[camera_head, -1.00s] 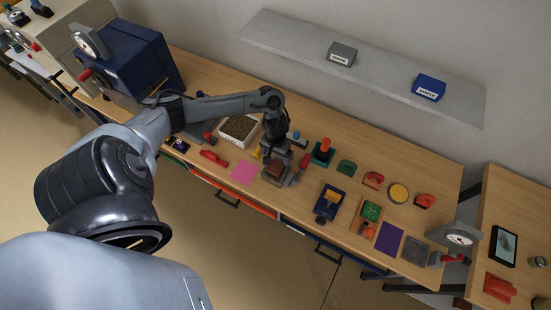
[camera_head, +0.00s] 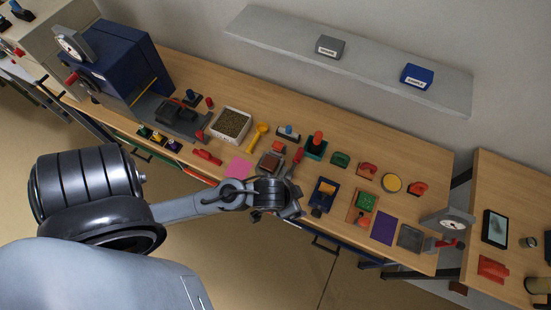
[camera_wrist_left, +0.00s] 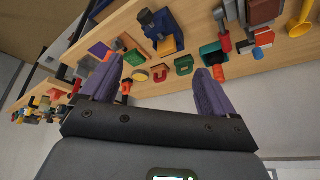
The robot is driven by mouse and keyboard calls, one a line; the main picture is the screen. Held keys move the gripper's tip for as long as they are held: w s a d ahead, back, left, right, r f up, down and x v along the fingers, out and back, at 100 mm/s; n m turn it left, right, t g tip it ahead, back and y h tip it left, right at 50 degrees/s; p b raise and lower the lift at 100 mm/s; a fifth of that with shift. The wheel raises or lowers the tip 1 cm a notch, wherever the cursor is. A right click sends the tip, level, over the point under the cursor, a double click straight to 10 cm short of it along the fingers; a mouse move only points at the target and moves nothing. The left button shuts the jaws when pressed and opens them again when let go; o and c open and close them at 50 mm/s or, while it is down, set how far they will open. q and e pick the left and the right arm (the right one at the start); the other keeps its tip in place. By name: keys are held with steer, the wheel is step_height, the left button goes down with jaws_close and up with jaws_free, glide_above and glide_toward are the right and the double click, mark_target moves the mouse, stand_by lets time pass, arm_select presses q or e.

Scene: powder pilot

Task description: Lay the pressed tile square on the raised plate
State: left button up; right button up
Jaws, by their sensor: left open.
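A dark reddish-brown square tile (camera_head: 268,162) lies on a small grey plate (camera_head: 260,172) near the table's front edge, beside the pink sheet. At this size I cannot tell whether its edges line up with the plate's. My left gripper (camera_head: 289,207) is in front of the plate and to its right, clear of the tile. In the left wrist view its two fingers (camera_wrist_left: 156,78) stand wide apart with nothing between them. My right gripper is not in view.
A pink sheet (camera_head: 238,167) lies left of the plate. A box of granules (camera_head: 233,124), a yellow scoop (camera_head: 258,134) and a red-handled tool (camera_head: 297,157) stand around it. A blue press (camera_head: 107,65) stands at the left.

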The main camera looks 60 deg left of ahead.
arm_select(q)
steer(key=s+a+r+g, duration=0.1)
steer(key=s+r, duration=0.2)
steer(key=s, duration=0.2)
steer(key=shift+s+a, duration=0.15)
steer(key=shift+s, duration=0.15)
